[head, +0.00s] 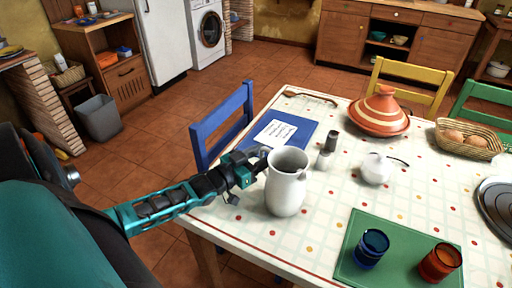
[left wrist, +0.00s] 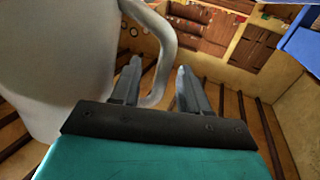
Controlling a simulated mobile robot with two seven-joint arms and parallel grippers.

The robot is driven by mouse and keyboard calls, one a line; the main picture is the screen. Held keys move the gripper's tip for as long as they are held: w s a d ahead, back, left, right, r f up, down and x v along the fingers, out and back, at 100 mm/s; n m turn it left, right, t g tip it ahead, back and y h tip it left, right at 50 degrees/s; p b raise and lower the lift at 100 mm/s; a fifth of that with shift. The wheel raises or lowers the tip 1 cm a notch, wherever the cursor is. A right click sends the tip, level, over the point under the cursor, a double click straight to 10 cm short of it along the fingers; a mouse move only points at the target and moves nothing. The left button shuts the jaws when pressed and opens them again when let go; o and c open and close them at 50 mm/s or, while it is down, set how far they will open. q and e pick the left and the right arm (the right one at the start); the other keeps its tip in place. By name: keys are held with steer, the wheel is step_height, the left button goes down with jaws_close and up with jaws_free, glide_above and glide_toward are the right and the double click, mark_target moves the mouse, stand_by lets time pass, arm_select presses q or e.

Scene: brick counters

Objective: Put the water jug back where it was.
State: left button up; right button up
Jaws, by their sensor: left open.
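The water jug (head: 287,190) is a white pitcher that stands upright near the left edge of the table (head: 240,222). My left gripper (head: 259,156) is at the jug's left side, by its handle, and is open. In the left wrist view the jug (left wrist: 58,60) fills the left side. Its curved handle (left wrist: 170,48) comes down between the two spread fingers of the left gripper (left wrist: 159,68). I cannot tell if a finger touches it. The right gripper is not in view.
A green mat (head: 355,233) with a blue glass (head: 371,248) and a red glass (head: 440,262) lies right of the jug. Behind it are shakers (head: 326,152), a blue placemat (head: 300,124), a white pot (head: 376,169) and a tagine (head: 380,113). A blue chair (head: 222,122) stands behind the arm.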

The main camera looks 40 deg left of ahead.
arm_select(q)
steer(key=s+a+p, duration=0.1)
steer(key=s+a, duration=0.1)
steer(key=s, duration=1)
steer(key=shift+r, duration=0.1)
